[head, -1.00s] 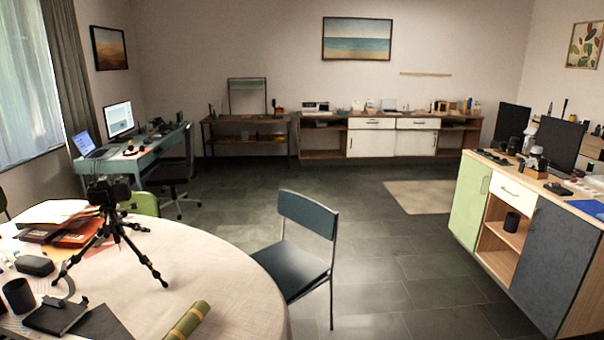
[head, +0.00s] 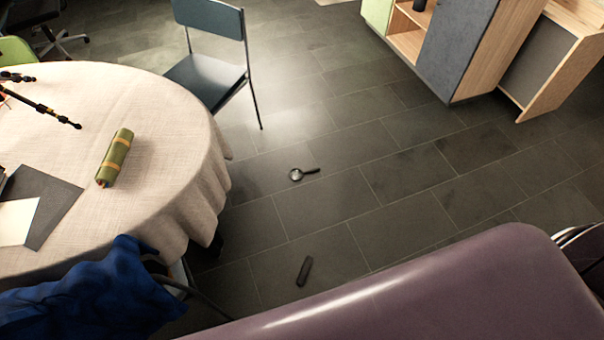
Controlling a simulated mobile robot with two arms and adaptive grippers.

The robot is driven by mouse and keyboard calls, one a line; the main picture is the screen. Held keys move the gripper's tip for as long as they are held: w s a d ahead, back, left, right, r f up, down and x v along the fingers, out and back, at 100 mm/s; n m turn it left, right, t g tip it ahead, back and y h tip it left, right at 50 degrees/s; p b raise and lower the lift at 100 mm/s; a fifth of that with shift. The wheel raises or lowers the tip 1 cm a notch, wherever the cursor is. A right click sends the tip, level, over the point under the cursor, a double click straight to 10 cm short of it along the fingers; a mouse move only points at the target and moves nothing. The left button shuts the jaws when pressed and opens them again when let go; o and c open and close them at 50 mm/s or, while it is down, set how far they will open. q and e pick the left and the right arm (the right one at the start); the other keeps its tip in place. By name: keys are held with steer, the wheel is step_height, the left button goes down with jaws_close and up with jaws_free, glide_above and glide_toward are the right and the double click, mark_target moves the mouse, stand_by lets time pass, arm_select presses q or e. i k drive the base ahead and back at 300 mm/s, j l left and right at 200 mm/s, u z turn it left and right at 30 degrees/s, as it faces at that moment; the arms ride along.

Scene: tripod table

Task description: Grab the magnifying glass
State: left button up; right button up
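The magnifying glass (head: 297,174) lies flat on the dark tiled floor near the middle of the head view. Its round lens is at the left and its short dark handle points right. It is on open floor to the right of the round table, and nothing touches it. Neither of my grippers shows in the head view.
The round table (head: 165,105) with a pale cloth stands at left, holding a green roll (head: 115,158). A blue chair (head: 212,60) is behind it. A small dark object (head: 304,271) lies on the floor. A purple surface (head: 430,295) fills the lower right, blue fabric (head: 90,300) the lower left.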

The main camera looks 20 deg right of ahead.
mark_target(296, 175)
steer(key=l, duration=0.55)
steer(key=i+l+u, duration=0.1)
steer(key=l, duration=0.3)
steer(key=i+l, duration=0.2)
steer(key=l, duration=0.25)
steer(key=i+l+u, duration=0.15)
steer(key=l, duration=0.25)
steer(key=i+l+u, duration=0.1)
steer(key=l, duration=0.35)
steer(key=i+l, duration=0.15)
steer(key=l, duration=0.3)
steer(key=i+l+u, duration=0.15)
steer(key=l, duration=0.25)
